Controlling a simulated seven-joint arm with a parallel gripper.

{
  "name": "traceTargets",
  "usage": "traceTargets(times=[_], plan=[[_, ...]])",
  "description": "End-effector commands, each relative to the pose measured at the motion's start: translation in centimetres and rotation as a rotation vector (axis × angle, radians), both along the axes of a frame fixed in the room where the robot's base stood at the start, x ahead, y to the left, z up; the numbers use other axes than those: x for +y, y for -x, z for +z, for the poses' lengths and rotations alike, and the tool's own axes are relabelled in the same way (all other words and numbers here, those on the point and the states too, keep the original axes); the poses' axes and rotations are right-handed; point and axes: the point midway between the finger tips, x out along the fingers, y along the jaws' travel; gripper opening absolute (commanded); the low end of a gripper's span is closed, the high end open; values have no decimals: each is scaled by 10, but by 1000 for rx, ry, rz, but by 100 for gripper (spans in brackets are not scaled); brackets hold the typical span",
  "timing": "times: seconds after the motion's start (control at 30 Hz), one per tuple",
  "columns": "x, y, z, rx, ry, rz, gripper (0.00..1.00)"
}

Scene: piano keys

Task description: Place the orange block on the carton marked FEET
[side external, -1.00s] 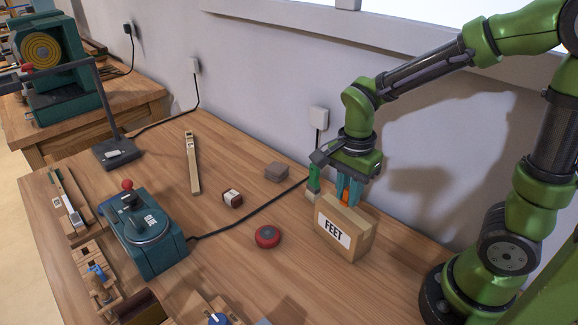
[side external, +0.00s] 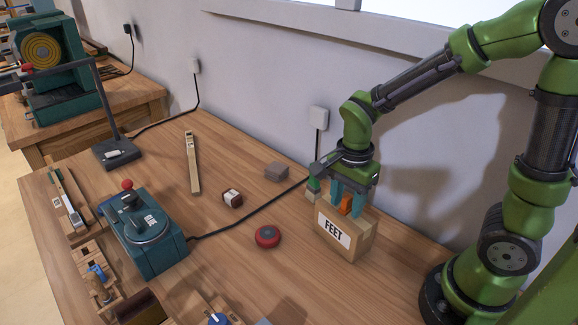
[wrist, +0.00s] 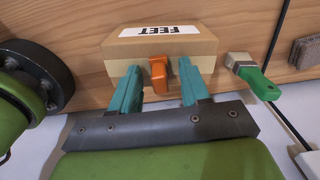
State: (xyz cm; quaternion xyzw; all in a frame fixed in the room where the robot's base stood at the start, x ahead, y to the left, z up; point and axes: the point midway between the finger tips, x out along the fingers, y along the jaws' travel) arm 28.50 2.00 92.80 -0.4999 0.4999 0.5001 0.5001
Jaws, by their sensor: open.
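The carton marked FEET (side external: 345,240) stands on the wooden bench, its white label facing the front; it also shows in the wrist view (wrist: 200,47). The orange block (side external: 346,205) is upright at the carton's top and appears to rest on it. My gripper (side external: 347,203) is open around the block, a teal finger on each side. In the wrist view the block (wrist: 159,76) is between the fingers, with a small gap on both sides. The fingers hide part of the carton's top, and the block's underside is hidden.
A green-handled brush (wrist: 250,75) is close beside the carton. A red round object (side external: 267,236), a small dark red and white block (side external: 232,198) and a grey block (side external: 277,172) lie left of it. A teal device (side external: 146,232) stands farther left. The wall is behind.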

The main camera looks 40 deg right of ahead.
Motion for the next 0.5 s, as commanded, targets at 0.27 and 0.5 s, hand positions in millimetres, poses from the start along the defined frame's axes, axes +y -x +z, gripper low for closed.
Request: traceTargets(times=[0.27,0.5], plan=[[0,-1,32,-7,0,0,46],[0,-1,84,-6,-1,-1,46]])
